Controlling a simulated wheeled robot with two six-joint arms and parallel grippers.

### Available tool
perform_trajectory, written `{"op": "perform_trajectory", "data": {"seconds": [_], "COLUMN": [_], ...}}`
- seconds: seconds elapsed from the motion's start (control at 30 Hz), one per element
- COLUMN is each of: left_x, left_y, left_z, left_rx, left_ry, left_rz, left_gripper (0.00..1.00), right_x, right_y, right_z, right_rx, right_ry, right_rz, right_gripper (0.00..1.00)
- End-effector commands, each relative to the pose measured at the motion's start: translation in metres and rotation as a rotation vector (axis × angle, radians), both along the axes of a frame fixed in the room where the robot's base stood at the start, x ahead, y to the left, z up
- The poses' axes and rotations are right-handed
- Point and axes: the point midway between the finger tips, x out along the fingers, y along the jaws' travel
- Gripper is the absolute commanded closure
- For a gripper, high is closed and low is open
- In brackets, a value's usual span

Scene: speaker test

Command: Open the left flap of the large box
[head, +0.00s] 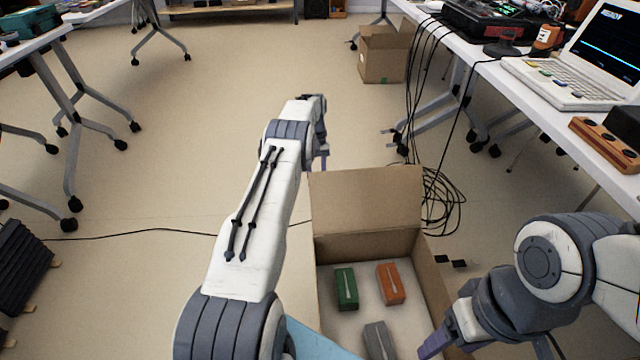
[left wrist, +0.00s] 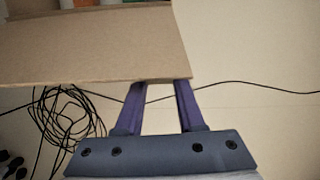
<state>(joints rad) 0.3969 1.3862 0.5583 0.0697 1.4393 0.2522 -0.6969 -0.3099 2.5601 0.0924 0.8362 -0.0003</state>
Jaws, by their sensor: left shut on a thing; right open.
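The large cardboard box (head: 322,250) stands open at the lower middle of the head view. Its far flap (head: 365,200) is raised and leans away from the opening. My left gripper (head: 318,160) is at the upper left corner of this flap, partly hidden by its own arm. In the left wrist view, the flap (left wrist: 90,50) spans the upper left and my left gripper's fingertips (left wrist: 160,85) meet its edge. The left gripper is shut on the flap. My right gripper (head: 440,343) is open near the box's right side; only part of it shows.
A green block (head: 346,289), an orange block (head: 390,284) and a grey block (head: 379,341) lie inside the box. Black cables (head: 440,200) lie coiled right of it. A table with a laptop (head: 585,70) stands at right. A smaller box (head: 383,60) stands behind.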

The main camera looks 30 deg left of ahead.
Motion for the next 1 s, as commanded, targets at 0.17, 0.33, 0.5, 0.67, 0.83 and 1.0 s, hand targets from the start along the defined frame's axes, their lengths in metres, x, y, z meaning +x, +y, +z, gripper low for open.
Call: {"op": "perform_trajectory", "data": {"seconds": [0.17, 0.33, 0.5, 0.67, 0.83, 1.0], "left_x": [-0.008, -0.008, -0.007, -0.006, -0.003, -0.002], "left_y": [0.004, 0.005, 0.003, 0.002, 0.0, 0.0], "left_z": [-0.012, -0.011, -0.011, -0.01, -0.008, -0.001], "left_rx": [-0.004, -0.005, -0.006, -0.007, -0.005, -0.004], "left_ry": [0.026, 0.025, 0.024, 0.023, 0.016, 0.013], "left_rz": [0.005, 0.005, 0.003, 0.001, -0.001, -0.001], "left_gripper": [1.0, 1.0, 1.0, 0.32, 0.32, 0.32], "right_x": [0.0, 0.0, 0.0, 0.0, 0.0, 0.0], "right_y": [0.0, 0.0, 0.0, 0.0, 0.0, 0.0], "right_z": [-0.006, -0.005, -0.005, -0.005, -0.005, -0.002], "right_rx": [0.0, 0.0, 0.0, 0.0, 0.0, 0.0], "right_ry": [0.0, 0.0, 0.0, 0.0, 0.0, 0.0], "right_rz": [0.0, 0.0, 0.0, 0.0, 0.0, 0.0], "right_gripper": [0.32, 0.32, 0.32, 0.32, 0.32, 0.32]}}
